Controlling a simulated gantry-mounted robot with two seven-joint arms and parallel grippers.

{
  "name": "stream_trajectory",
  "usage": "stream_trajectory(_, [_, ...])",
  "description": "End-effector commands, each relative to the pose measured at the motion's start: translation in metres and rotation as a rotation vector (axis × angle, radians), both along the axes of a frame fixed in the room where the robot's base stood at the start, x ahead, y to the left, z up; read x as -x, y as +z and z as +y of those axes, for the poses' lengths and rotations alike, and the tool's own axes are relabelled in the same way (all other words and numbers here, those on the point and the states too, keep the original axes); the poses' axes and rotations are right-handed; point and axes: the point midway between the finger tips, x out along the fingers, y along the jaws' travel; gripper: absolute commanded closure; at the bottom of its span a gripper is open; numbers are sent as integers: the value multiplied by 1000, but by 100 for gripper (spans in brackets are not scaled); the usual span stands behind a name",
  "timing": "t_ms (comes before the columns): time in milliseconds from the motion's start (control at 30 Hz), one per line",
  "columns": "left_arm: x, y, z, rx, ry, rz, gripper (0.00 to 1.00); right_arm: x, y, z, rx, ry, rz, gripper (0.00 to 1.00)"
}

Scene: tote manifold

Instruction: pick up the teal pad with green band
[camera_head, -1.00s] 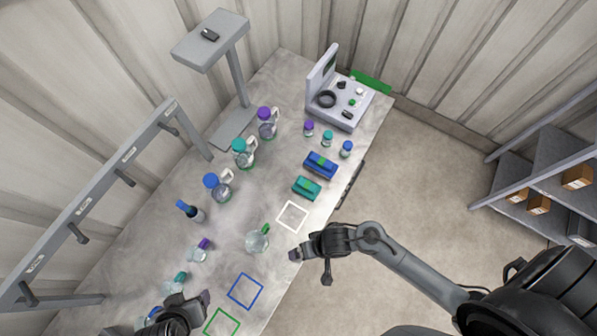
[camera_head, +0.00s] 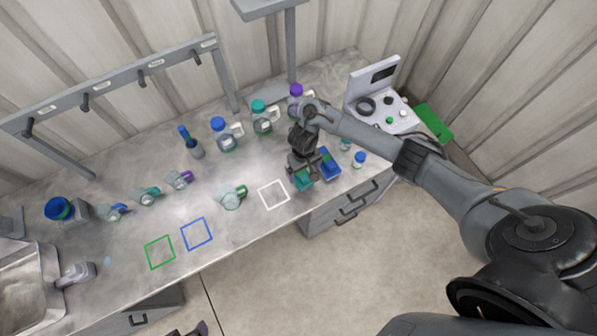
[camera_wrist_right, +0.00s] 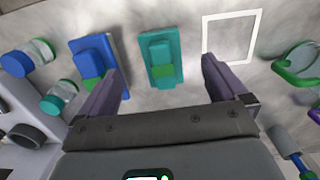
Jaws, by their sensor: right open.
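The teal pad with green band (camera_wrist_right: 161,48) lies flat on the bench in the right wrist view, beyond and between my fingertips. In the head view the teal pad (camera_head: 304,181) is partly hidden under my right gripper (camera_head: 303,168). The right gripper (camera_wrist_right: 163,85) is open and empty, its two fingers spread wider than the pad, with no contact visible. A dark part at the bottom edge of the head view may be my left gripper (camera_head: 199,329); its jaws cannot be made out.
A blue pad with a green band (camera_wrist_right: 92,60) lies left of the teal pad in the wrist view. A white square outline (camera_head: 274,194) is on the other side. The bench front is clear around the blue outline (camera_head: 197,233).

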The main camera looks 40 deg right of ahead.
Motion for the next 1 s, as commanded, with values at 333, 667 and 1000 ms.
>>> stream_trajectory(333, [-1, -31, 2, -6, -2, -3, 35, -24, -17, -2, 2, -2, -47, 1])
stream_trajectory(667, [1, -34, -1, 5, 5, 2, 35, -25, -39, -2, 2, -2, -48, 1])
stream_trajectory(1000, [1, -46, -2, 9, 5, 0, 35, -26, -77, -6, 2, -2, -47, 1])
